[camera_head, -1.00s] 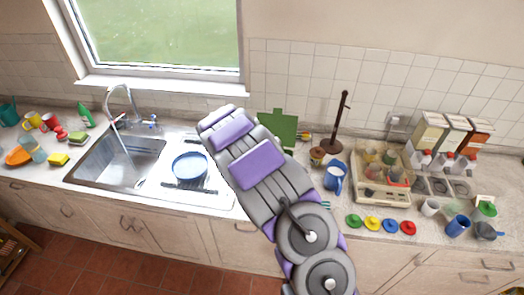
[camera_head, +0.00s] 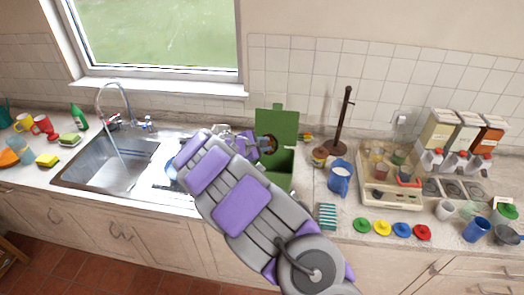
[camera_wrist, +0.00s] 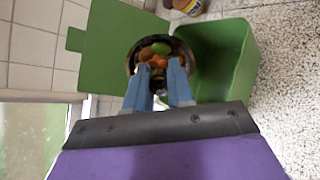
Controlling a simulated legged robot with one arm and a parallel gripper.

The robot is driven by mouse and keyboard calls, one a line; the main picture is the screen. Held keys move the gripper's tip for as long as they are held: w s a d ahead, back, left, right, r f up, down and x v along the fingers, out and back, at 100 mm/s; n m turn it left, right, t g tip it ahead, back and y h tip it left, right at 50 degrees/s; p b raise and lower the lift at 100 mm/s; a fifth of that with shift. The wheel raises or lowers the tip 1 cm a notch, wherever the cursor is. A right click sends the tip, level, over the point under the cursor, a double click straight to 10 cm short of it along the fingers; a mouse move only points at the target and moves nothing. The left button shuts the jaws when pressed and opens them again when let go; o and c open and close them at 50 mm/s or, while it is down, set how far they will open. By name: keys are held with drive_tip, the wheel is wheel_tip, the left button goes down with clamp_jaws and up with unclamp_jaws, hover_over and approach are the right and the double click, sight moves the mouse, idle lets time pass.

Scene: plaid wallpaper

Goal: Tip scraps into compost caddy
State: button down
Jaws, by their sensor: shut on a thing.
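The compost caddy is green, its lid raised at the back. In the head view its body (camera_head: 284,172) is partly behind my arm; the wrist view shows its open box (camera_wrist: 238,58) and raised lid (camera_wrist: 112,42). My gripper (camera_wrist: 160,84) is shut on a small round dark-rimmed container (camera_wrist: 131,62), also visible in the head view (camera_head: 268,145). Scraps (camera_wrist: 153,53), orange, green and brown, are inside the container. It is in front of the lid, beside the caddy's opening in the wrist view. I cannot tell how far it is tilted.
The sink (camera_head: 105,165) with running tap (camera_head: 118,105) is left. A blue mug (camera_head: 340,178), striped cloth (camera_head: 327,216), wooden stand (camera_head: 342,125) and beige tray (camera_head: 390,190) stand right of the caddy. Coloured lids (camera_head: 402,230) line the counter front. A jar (camera_wrist: 187,6) is near the caddy.

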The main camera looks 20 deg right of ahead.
drive_tip(key=shift+f+h+b, duration=0.3)
drive_tip(key=shift+f+b, duration=0.1)
drive_tip(key=shift+b, duration=0.45)
drive_tip(key=f+t+h+b, duration=0.1)
drive_tip(key=h+b, duration=0.1)
drive_tip(key=b, duration=0.2)
drive_tip(key=f+t+h+b, duration=0.1)
drive_tip(key=f+h+b, duration=0.1)
drive_tip(key=h+b, duration=0.1)
drive_tip(key=f+t+h+b, duration=0.1)
drive_tip(key=h+b, duration=0.2)
drive_tip(key=b, duration=0.2)
drive_tip(key=shift+s+a+f+t+b, duration=0.1)
drive_tip(key=shift+a+f+t+b, duration=0.05)
drive_tip(key=shift+a+t+b, duration=0.2)
drive_tip(key=shift+a+h, duration=0.1)
drive_tip(key=shift+h, duration=0.2)
idle(0.4)
idle(0.7)
